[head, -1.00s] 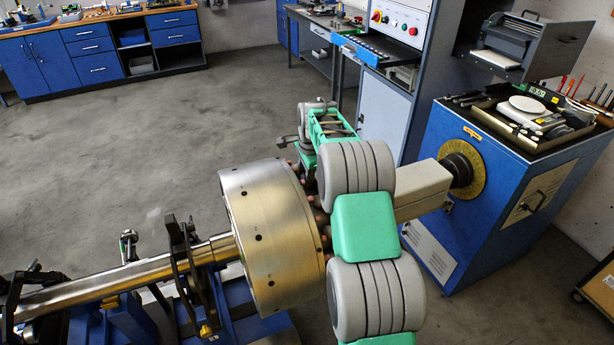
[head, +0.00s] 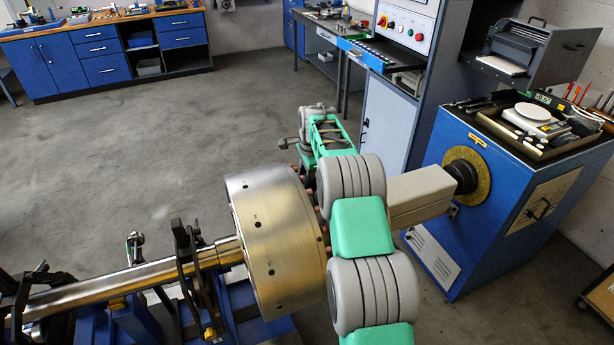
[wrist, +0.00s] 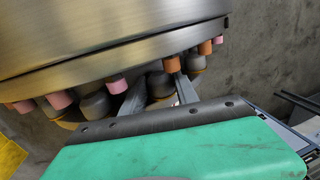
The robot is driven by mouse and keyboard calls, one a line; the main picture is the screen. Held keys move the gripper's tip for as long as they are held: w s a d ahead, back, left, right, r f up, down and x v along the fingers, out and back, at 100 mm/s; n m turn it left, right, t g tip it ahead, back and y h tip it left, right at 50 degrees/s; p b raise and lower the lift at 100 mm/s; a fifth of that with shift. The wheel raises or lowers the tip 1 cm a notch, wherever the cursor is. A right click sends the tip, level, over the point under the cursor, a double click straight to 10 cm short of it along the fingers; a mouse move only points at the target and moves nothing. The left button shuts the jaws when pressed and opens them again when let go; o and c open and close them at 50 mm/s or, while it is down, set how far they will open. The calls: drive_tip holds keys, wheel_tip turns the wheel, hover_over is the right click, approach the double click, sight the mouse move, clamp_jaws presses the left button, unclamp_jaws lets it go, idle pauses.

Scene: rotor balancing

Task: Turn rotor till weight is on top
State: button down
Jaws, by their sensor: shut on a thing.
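The rotor is a wide brushed-metal drum (head: 275,240) on a steel shaft (head: 130,280), with small dark holes in its rim. In the wrist view the drum (wrist: 100,45) fills the upper left. Several pink and orange-capped pegs and rounded grey pieces stick out of its face. In the head view my arm hides the fingers and most of that face. I cannot tell which piece is the weight or where it sits around the rotor.
Black bearing supports (head: 190,265) hold the shaft at lower left. A blue drive cabinet (head: 480,215) with a yellow dial (head: 482,178) stands to the right, a tool tray on top. A control cabinet (head: 400,90) stands behind. The floor at left is clear.

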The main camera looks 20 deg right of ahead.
drive_tip(key=c, duration=0.9)
unclamp_jaws()
drive_tip(key=shift+c, duration=0.2)
drive_tip(key=b+v, duration=0.1)
drive_tip(key=v, duration=0.7)
